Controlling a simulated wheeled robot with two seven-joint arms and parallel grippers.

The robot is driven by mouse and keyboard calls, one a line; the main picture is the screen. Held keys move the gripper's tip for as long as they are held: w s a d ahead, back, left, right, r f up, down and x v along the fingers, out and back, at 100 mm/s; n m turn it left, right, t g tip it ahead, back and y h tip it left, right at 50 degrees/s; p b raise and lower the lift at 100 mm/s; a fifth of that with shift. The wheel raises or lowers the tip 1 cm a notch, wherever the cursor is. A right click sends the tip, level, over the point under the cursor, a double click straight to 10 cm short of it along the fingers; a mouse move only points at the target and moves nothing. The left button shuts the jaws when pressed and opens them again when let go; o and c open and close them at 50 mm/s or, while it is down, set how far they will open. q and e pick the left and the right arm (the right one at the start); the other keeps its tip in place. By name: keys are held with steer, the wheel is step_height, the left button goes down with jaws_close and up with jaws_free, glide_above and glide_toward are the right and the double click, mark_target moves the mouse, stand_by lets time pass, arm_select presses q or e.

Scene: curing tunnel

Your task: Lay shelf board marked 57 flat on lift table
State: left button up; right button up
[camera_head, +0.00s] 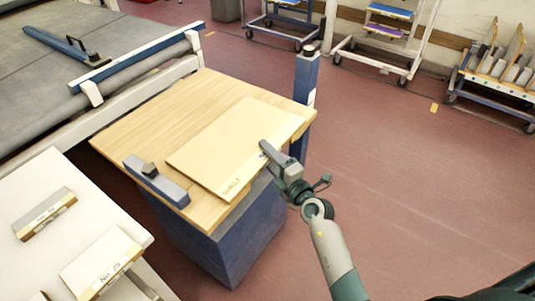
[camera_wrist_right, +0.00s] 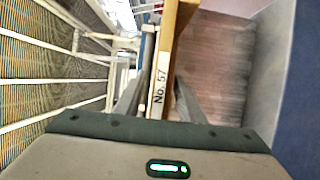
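The shelf board (camera_head: 225,140) is a pale, thin panel over the wooden top of the lift table (camera_head: 120,138), broad face up. I cannot tell whether it rests fully on the top or is slightly raised. My right gripper (camera_head: 265,149) is at its right edge. In the right wrist view the edge label of the board (camera_wrist_right: 161,82) reads "No. 57". The fingers of the right gripper (camera_wrist_right: 161,85) lie on both sides of that edge and look closed on it. The lift table has a blue pedestal. My left gripper is not in view.
A blue block (camera_head: 157,181) stands at the table's left front edge, and a blue post (camera_head: 305,85) at its right back corner. A white table (camera_head: 75,215) with labelled pieces is at lower left. A conveyor (camera_head: 130,80) runs behind. The floor at right is clear; carts stand at the back.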

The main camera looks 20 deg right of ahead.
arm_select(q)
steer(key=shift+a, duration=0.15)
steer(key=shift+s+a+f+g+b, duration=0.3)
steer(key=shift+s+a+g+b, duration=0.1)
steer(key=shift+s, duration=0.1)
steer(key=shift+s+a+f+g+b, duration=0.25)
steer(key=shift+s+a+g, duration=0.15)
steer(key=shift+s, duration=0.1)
arm_select(e)
steer(key=v, duration=1.7)
steer(key=shift+s, duration=0.2)
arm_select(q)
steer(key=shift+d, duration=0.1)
arm_select(e)
steer(key=shift+d, duration=0.1)
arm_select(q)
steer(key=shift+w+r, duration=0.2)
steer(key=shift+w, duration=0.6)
